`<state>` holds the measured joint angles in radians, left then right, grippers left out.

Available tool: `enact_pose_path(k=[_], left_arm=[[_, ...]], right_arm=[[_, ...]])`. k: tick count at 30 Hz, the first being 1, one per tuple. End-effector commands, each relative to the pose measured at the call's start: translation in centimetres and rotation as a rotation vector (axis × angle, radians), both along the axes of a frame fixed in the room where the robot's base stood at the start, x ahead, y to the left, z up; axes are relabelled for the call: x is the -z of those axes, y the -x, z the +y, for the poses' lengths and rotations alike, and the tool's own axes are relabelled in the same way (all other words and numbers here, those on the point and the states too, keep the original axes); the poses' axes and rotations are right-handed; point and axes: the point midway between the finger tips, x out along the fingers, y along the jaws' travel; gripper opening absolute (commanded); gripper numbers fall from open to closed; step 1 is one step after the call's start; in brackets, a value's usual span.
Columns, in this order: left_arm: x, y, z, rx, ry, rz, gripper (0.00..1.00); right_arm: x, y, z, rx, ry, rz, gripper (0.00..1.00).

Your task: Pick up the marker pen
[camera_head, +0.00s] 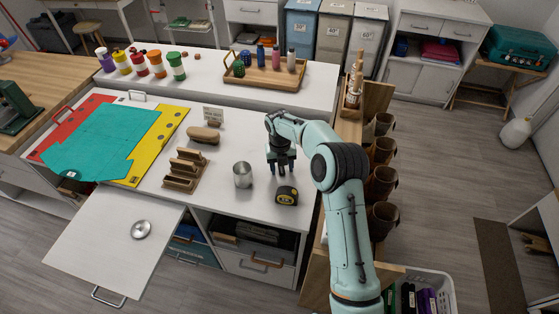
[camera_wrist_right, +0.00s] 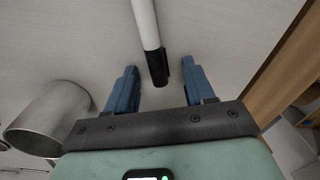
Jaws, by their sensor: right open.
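The marker pen (camera_wrist_right: 147,27) has a white barrel and a black end. In the right wrist view it lies on the white worktop (camera_wrist_right: 90,35), with its black end between my fingers. My right gripper (camera_wrist_right: 159,68) is open, with one blue finger on each side of the black end and visible gaps on both sides. In the head view my right gripper (camera_head: 281,168) points down over the right part of the worktop. The pen cannot be made out there. My left gripper is not in view.
A metal cup (camera_head: 242,175) stands left of my right gripper, close by in the wrist view (camera_wrist_right: 48,118). A tape measure (camera_head: 286,196) lies in front. A slotted wooden stand (camera_head: 186,170) and a brush (camera_head: 203,135) are further left. A wooden side rack (camera_head: 352,130) borders the right edge.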

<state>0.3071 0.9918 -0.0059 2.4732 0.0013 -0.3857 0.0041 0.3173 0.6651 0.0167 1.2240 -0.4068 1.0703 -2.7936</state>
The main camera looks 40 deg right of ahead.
Motion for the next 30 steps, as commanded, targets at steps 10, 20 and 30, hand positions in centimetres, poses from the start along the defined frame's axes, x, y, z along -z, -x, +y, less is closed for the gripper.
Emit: enact_pose_path(k=[10,20,30], left_arm=[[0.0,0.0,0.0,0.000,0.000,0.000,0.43],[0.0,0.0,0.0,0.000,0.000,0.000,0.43],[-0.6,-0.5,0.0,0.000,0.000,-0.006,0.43]], right_arm=[[0.0,0.0,0.0,0.000,0.000,-0.001,0.08],[-0.1,0.0,0.0,0.000,0.000,-0.001,0.00],[-4.1,-0.2,0.0,0.000,0.001,-0.008,0.00]])
